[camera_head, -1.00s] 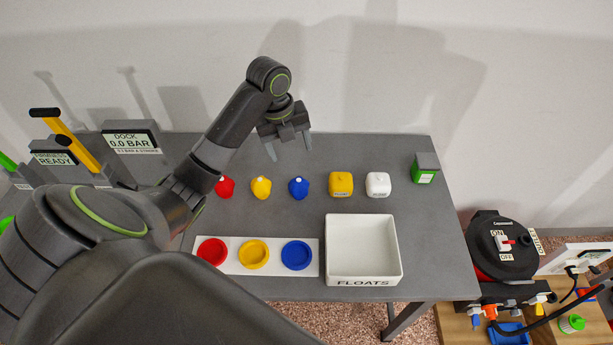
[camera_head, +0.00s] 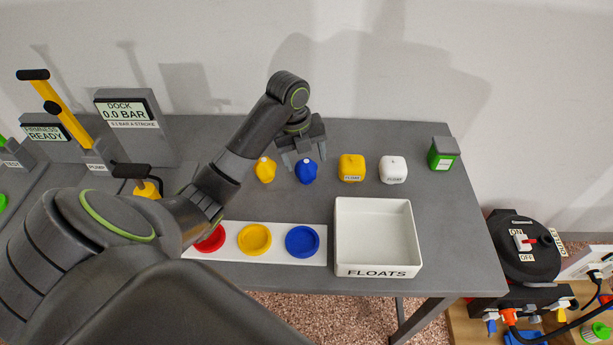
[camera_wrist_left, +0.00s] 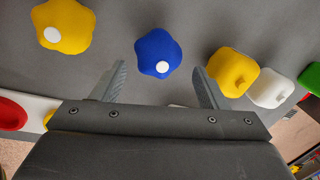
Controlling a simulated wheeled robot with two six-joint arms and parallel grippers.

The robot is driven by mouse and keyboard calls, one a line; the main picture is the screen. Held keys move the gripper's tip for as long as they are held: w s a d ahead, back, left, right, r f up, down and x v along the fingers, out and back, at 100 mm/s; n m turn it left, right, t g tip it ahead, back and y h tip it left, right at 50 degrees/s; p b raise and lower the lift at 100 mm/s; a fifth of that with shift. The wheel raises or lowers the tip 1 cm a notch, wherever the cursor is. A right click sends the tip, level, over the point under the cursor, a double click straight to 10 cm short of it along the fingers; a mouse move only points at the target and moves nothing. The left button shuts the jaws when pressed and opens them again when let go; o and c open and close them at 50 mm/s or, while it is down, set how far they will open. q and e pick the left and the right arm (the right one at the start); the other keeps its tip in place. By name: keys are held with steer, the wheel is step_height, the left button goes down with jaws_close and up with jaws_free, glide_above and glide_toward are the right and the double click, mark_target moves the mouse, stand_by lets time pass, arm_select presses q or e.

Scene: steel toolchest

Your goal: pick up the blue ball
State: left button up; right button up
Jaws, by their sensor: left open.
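The blue ball (camera_head: 307,171), lumpy with a white spot, rests on the grey table in the head view. In the left wrist view the blue ball (camera_wrist_left: 159,53) lies ahead of and between the fingertips, not touching them. My left gripper (camera_head: 306,162) is open and empty, just above and behind the ball in the head view. Its two fingers also show in the left wrist view (camera_wrist_left: 160,75). The yellow ball (camera_head: 265,170) sits just left of the blue one. My right gripper is not in view.
A yellow cube (camera_head: 352,167) and white cube (camera_head: 393,169) stand to the right. A white FLOATS bin (camera_head: 418,245) and a white strip (camera_head: 228,241) with red, yellow and blue dishes lie in front. A green block (camera_head: 443,154) stands near the right edge.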

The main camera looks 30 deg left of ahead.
mark_target(306, 170)
arm_select(q)
steer(key=shift+f, duration=0.35)
steer(key=f, duration=0.4)
steer(key=shift+w+f+p, duration=0.35)
steer(key=shift+p, duration=0.05)
steer(key=c, duration=0.8)
steer(key=shift+o, duration=0.2)
step_height(306, 170, up, 5)
steer(key=shift+r, duration=0.1)
step_height(306, 170, up, 4)
steer(key=shift+f+p, duration=0.2)
steer(key=shift+p, duration=0.45)
steer(key=shift+r+p, duration=0.7)
steer(key=shift+p, duration=0.1)
